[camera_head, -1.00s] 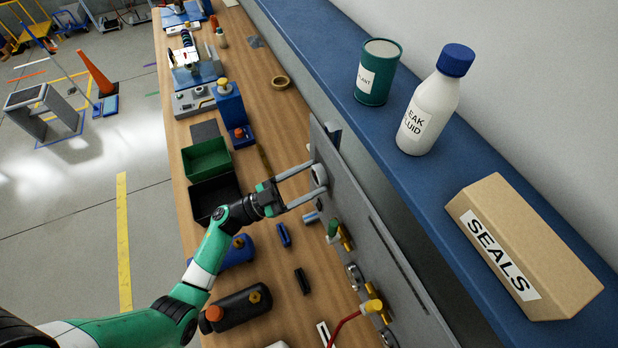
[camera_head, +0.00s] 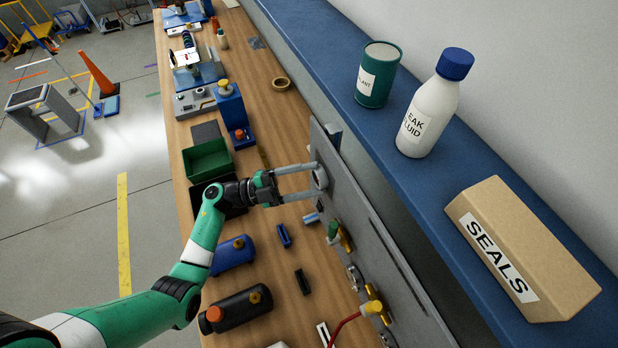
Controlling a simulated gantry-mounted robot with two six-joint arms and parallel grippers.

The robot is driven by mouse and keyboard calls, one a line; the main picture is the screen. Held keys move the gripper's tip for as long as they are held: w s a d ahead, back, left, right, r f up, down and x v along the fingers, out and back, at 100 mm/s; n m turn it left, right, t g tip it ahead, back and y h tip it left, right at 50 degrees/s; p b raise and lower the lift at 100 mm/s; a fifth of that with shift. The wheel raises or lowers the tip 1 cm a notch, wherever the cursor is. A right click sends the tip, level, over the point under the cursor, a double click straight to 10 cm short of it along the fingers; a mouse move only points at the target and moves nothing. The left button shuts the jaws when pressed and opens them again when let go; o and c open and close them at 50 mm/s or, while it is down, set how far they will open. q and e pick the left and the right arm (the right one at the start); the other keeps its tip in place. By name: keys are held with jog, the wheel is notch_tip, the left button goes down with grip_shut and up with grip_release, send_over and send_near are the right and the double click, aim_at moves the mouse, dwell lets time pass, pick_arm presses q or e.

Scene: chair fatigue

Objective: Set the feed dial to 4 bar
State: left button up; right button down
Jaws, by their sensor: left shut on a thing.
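The feed dial (camera_head: 321,177) is a round pale-grey knob on the upright grey panel (camera_head: 372,222) at the bench's right side. My left gripper (camera_head: 316,180) reaches it from the left, one finger on its upper side and one on its lower side, and is shut on it. The dial's face and markings are too small and too edge-on to read, so I cannot tell its setting. My right gripper is not in view.
Below the dial on the panel are a green-handled valve (camera_head: 333,230) and a yellow fitting (camera_head: 373,307) with a red hose. A blue shelf overhangs at right.

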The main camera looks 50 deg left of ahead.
pick_arm(q)
jog(key=shift+m, duration=0.3)
jog(key=o, duration=1.4)
jog(key=b+v, duration=0.1)
jog(key=v, duration=1)
jog(key=shift+s+a+b, duration=0.2)
jog(key=shift+s+b, duration=0.1)
